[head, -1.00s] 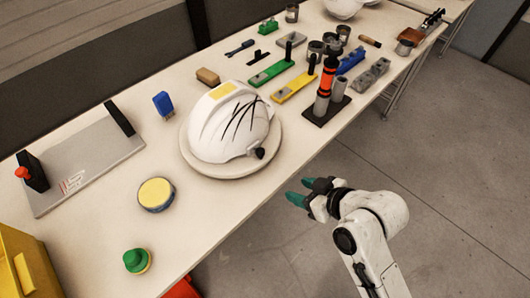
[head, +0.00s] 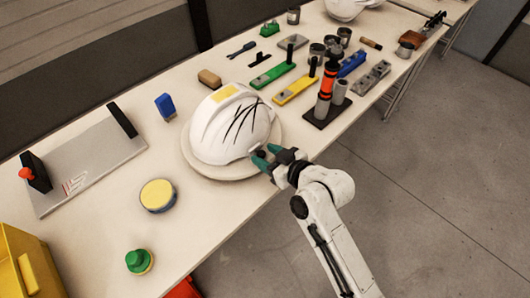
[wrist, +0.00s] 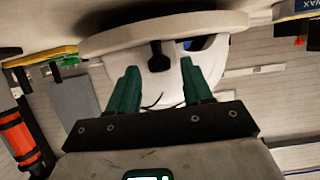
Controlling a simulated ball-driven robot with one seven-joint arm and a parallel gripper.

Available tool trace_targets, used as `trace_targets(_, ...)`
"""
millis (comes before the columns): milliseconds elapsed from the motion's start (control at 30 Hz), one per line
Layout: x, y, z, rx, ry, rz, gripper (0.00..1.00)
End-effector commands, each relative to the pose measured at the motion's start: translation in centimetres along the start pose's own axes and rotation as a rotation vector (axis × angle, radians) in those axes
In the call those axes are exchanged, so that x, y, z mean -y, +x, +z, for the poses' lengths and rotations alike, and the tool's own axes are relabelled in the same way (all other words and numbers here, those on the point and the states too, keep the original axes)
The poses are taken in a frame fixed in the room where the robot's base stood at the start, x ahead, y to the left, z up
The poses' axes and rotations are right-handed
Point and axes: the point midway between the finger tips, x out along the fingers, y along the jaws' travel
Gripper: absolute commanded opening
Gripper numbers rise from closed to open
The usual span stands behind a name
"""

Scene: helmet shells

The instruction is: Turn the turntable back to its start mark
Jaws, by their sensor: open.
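The turntable (head: 205,170) is a round pale disc near the table's front edge; it also shows in the wrist view (wrist: 115,40). A white helmet shell (head: 215,135) with a yellow patch and black lines sits on it and hides most of its top. A black knob (wrist: 158,55) stands at the helmet's lower edge, on the side facing my gripper. My gripper (head: 266,156) is open, its green fingertips at the disc's right rim. In the wrist view the fingers (wrist: 160,78) lie either side of the knob, with gaps. I cannot make out a start mark.
A post with orange bands (head: 326,85) on a dark base stands right of the turntable. Green (head: 272,75) and yellow (head: 295,90) bars lie behind it. A round yellow-topped tin (head: 158,195) and a metal plate (head: 90,165) are to the left.

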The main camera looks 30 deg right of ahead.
Motion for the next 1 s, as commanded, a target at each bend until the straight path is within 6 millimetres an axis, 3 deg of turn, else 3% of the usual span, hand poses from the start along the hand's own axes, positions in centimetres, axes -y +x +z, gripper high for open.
trace_targets(433,0.03,1.07,-0.02,-0.001,0.000,0.000,0.50)
trace_targets(900,0.02,1.04,-0.01,0.000,0.000,0.000,0.05)
trace_targets(1000,0.02,1.04,-0.01,0.000,0.000,0.000,0.00)
